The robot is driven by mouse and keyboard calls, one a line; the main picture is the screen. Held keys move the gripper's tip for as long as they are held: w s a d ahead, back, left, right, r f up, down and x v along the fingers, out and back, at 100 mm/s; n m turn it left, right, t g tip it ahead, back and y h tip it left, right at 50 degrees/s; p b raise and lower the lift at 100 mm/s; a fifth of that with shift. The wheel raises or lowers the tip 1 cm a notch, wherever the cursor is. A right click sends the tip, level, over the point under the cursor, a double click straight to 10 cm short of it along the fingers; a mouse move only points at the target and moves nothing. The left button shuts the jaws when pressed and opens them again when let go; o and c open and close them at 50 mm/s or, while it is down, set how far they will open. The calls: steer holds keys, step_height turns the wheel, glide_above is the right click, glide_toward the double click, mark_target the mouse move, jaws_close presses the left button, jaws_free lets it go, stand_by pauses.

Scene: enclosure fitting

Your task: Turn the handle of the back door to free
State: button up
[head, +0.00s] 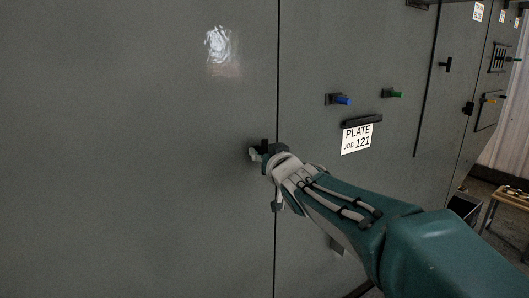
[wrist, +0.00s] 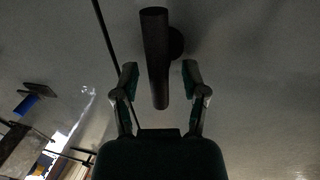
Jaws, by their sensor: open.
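A dark bar handle (wrist: 154,50) stands out from the grey enclosure face in the wrist view, fixed by a round boss on its right side. My gripper (wrist: 160,76) is open, with one finger on each side of the handle's near end. Gaps show between the bar and both fingers. In the head view my gripper (head: 260,155) is at the door seam, and only a dark bit of the handle (head: 265,143) shows above it. The rest of the handle is hidden by the gripper. The grey door panel (head: 150,200) looks closed along the seam.
Right of the seam are a blue peg (head: 342,100), a green peg (head: 394,94) and a label reading PLATE JOB 121 (head: 357,138) under a dark bar. Another dark handle (head: 447,65) is further right. A shiny patch (head: 218,45) marks the left panel. A low table (head: 510,197) stands far right.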

jaws_close()
steer(key=n, duration=0.4)
steer(key=shift+s+a+f+t+y, duration=0.15)
steer(key=shift+s+a+t+y, duration=0.05)
steer(key=shift+t+y, duration=0.1)
steer(key=shift+s+a+f+n+y, duration=0.1)
steer(key=shift+f+n+y, duration=0.35)
steer(key=shift+n, duration=2.2)
steer(key=shift+s+a+f+n+y, duration=0.15)
steer(key=shift+n+y, duration=0.6)
steer(key=shift+n, duration=1.95)
steer(key=shift+a+f+n+y, duration=0.15)
steer(key=shift+n+y, duration=0.45)
steer(key=shift+n, duration=2.05)
steer(key=shift+f, duration=0.1)
